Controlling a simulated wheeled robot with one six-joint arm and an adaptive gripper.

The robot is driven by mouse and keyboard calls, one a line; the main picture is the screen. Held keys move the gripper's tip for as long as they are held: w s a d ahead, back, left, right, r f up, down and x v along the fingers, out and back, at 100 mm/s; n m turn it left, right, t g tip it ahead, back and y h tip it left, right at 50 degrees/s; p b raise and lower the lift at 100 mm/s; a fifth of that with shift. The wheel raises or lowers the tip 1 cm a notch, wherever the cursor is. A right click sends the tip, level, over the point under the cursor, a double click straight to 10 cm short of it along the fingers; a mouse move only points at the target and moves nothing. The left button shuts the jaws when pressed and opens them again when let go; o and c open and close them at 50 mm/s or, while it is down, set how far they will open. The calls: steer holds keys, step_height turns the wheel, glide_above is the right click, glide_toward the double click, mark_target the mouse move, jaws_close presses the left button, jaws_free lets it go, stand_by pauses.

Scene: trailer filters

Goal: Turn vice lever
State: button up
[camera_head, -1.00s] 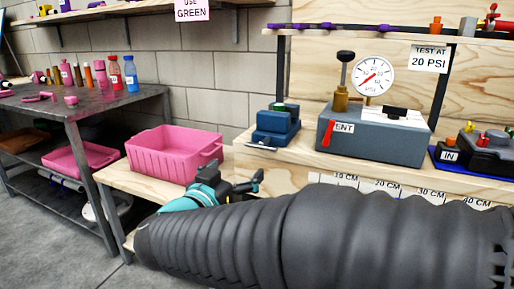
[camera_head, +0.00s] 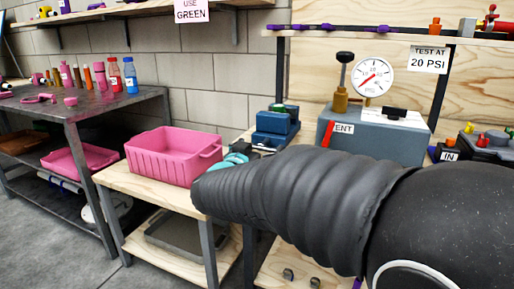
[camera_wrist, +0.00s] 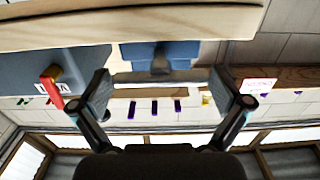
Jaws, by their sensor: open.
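The blue vice (camera_head: 275,126) stands on the wooden bench, left of the grey test box. It also shows in the wrist view (camera_wrist: 158,52), which looks upside down, beyond my fingers. I cannot clearly make out its lever; a pale bar across the vice's near side may be part of it. My gripper (camera_wrist: 163,94) is open, with its two fingers spread on either side of the vice in the picture. I see nothing held between them, and contact cannot be told. In the head view my sleeved arm hides most of the gripper.
The grey test box (camera_head: 375,135) with gauge and red lever stands right of the vice. A pink bin (camera_head: 172,157) sits on a lower wooden table to the left. Black and red fittings (camera_head: 485,142) lie at the far right.

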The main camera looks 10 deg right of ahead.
steer(key=shift+w, duration=0.15)
steer(key=c, duration=0.8)
steer(key=shift+m, duration=0.4)
steer(key=m+b, duration=0.3)
steer(key=m, duration=0.1)
steer(key=shift+d+f+m, duration=0.1)
steer(key=shift+f+m, duration=0.05)
steer(key=shift+m, duration=0.25)
steer(key=m+b, duration=0.4)
steer(key=m, duration=0.1)
steer(key=shift+f, duration=0.1)
steer(key=m+b, duration=0.2)
steer(key=m, duration=0.8)
steer(key=shift+b, duration=0.4)
